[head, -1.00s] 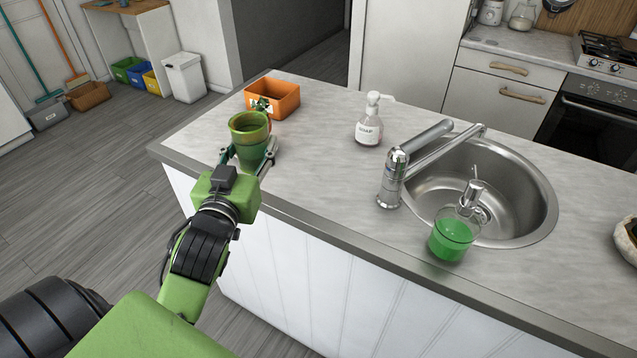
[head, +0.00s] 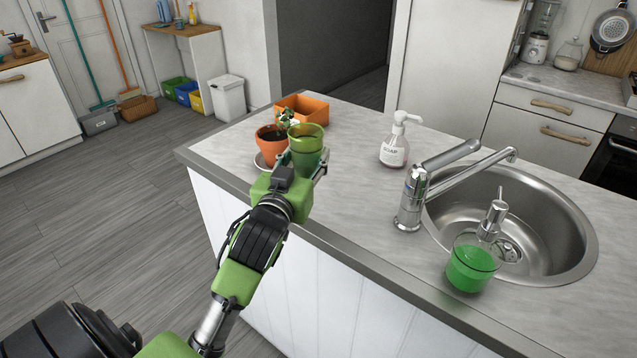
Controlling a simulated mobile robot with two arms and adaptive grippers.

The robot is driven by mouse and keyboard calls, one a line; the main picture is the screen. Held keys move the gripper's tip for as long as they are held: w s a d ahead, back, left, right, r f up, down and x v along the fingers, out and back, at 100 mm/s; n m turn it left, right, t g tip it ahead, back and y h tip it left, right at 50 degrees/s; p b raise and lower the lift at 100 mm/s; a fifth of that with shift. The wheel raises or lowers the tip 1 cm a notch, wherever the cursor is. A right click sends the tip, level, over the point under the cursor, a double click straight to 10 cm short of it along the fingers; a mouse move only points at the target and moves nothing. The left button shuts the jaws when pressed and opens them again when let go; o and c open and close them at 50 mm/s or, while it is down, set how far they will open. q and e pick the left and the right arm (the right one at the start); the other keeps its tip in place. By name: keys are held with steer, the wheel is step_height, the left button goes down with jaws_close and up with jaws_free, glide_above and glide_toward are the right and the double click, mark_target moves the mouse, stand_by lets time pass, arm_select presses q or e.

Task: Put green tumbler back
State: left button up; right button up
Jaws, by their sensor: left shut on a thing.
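The green tumbler (head: 308,141) is see-through and upright at the left end of the island counter. My left gripper (head: 305,164) is shut on its lower part, coming from the near side. The gripper hides the tumbler's base, so I cannot tell whether it touches the counter. My right gripper is out of view.
A potted plant (head: 270,146) on a white saucer stands just left of the tumbler. An orange box (head: 312,108) is behind it. A soap bottle (head: 394,153), tap (head: 411,197), sink (head: 555,235) and green-filled dispenser (head: 471,268) lie right. Counter (head: 350,190) between is clear.

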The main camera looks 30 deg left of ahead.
arm_select(q)
steer(key=w+f, duration=0.4)
steer(key=f, duration=0.1)
steer(key=shift+w+f, duration=0.1)
steer(key=shift+w, duration=0.05)
steer(key=f, duration=0.3)
steer(key=shift+w+f, duration=0.2)
steer(key=shift+f, duration=0.05)
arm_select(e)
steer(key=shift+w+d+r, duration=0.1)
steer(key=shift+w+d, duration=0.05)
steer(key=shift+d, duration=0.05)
arm_select(q)
steer(key=shift+f, duration=0.2)
steer(key=o, duration=1.4)
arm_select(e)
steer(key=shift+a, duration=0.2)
